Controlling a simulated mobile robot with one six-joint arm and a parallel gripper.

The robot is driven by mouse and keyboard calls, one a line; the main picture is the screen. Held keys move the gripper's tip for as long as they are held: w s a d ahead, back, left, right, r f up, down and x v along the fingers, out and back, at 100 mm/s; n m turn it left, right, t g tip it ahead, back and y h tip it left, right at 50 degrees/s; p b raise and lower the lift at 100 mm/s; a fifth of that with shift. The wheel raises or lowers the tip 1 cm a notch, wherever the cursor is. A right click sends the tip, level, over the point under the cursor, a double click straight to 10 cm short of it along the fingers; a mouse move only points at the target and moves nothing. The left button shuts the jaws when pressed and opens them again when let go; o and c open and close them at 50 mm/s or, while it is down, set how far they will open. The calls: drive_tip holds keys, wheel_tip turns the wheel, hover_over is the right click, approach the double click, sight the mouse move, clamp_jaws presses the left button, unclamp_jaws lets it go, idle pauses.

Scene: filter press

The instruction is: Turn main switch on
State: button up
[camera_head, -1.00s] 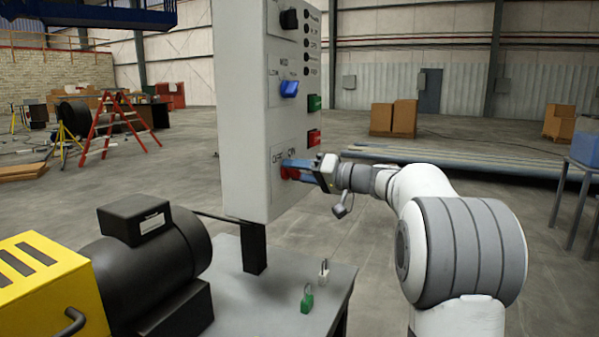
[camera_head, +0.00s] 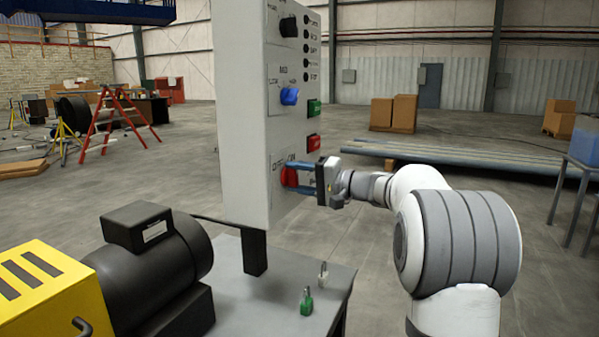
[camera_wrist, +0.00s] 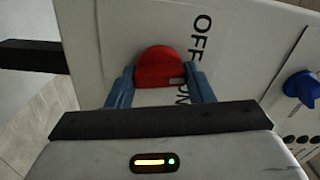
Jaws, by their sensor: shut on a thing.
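The main switch is a red rotary knob (camera_head: 289,177) low on the grey control panel (camera_head: 240,110). In the wrist view the knob (camera_wrist: 159,68) sits between two blue fingers, beside a plate lettered OFF and ON. My gripper (camera_head: 301,177) reaches the knob from the right, with one finger above and one below in the head view. In the wrist view my gripper (camera_wrist: 160,88) is shut on the knob's sides. The wrist is rolled against the panel, so the lettering appears turned. The knob partly covers the ON label.
A blue knob (camera_head: 289,96), a black knob (camera_head: 288,27), a green button (camera_head: 314,108) and a red button (camera_head: 313,143) sit above on the panel. A black motor (camera_head: 150,265) is at left.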

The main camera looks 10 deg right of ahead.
drive_tip(key=m+p, duration=0.1)
drive_tip(key=m, duration=0.1)
drive_tip(key=m+p, duration=0.1)
drive_tip(key=shift+r+m+p, duration=0.2)
drive_tip(key=shift+m+p, duration=0.2)
drive_tip(key=m+p, duration=0.3)
drive_tip(key=shift+m, duration=0.3)
drive_tip(key=shift+m+p, duration=1.1)
drive_tip(key=shift+p, duration=0.05)
drive_tip(key=shift+f+m+p, duration=0.25)
drive_tip(key=shift+m+p, duration=0.5)
drive_tip(key=shift+m, duration=0.05)
drive_tip(key=shift+f, duration=0.1)
drive_tip(key=o, duration=1)
drive_tip(key=shift+c, duration=0.2)
drive_tip(key=v, duration=0.7)
drive_tip(key=shift+s+d+p, duration=0.25)
drive_tip(key=shift+p, duration=0.15)
